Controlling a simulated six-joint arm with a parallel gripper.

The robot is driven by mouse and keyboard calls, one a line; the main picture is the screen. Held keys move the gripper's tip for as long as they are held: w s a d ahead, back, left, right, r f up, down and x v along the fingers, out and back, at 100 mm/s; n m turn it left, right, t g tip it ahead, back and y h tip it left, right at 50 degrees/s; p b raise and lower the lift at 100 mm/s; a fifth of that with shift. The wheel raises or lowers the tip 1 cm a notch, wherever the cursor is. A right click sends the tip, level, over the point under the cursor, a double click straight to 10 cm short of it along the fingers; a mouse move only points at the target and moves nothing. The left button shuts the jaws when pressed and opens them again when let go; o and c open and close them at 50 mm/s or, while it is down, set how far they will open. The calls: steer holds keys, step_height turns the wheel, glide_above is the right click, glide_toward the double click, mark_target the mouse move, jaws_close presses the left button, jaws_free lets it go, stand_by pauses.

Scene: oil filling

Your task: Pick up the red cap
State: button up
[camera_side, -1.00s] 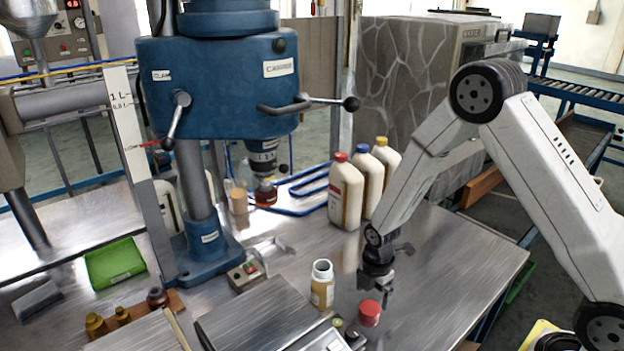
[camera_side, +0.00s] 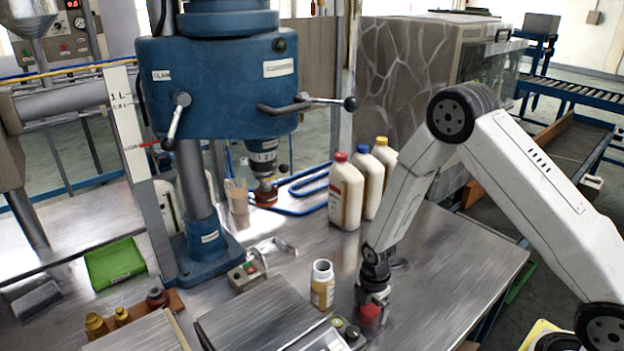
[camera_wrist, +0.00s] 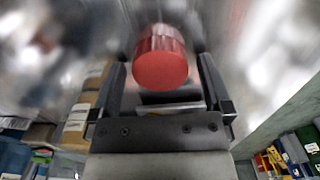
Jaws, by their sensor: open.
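The red cap (camera_side: 370,315) sits on the metal table, right of the open-topped bottle. My gripper (camera_side: 371,308) is down over it, with the fingers partly in front of the cap. In the wrist view the red cap (camera_wrist: 161,60) lies between the two spread fingers of my gripper (camera_wrist: 160,80), with gaps on both sides. The gripper is open and no finger visibly touches the cap.
A bottle with a white neck (camera_side: 322,286) stands just left of my gripper. A scale (camera_side: 262,318) lies at the front. Several capped white bottles (camera_side: 346,192) stand behind. A blue press (camera_side: 215,80) stands at left. The table to the right (camera_side: 450,255) is clear.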

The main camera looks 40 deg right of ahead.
mark_target(369, 307)
steer(key=c, duration=1.1)
steer(key=shift+r, duration=0.15)
steer(key=shift+r, duration=4.9)
steer(key=w+a+r, duration=0.2)
steer(key=w, duration=0.1)
steer(key=w+a+r, duration=0.2)
steer(key=w+r, duration=0.1)
steer(key=w+a+r, duration=0.2)
steer(key=w, duration=0.2)
steer(key=shift+a+r, duration=0.15)
steer(key=shift+a, duration=0.15)
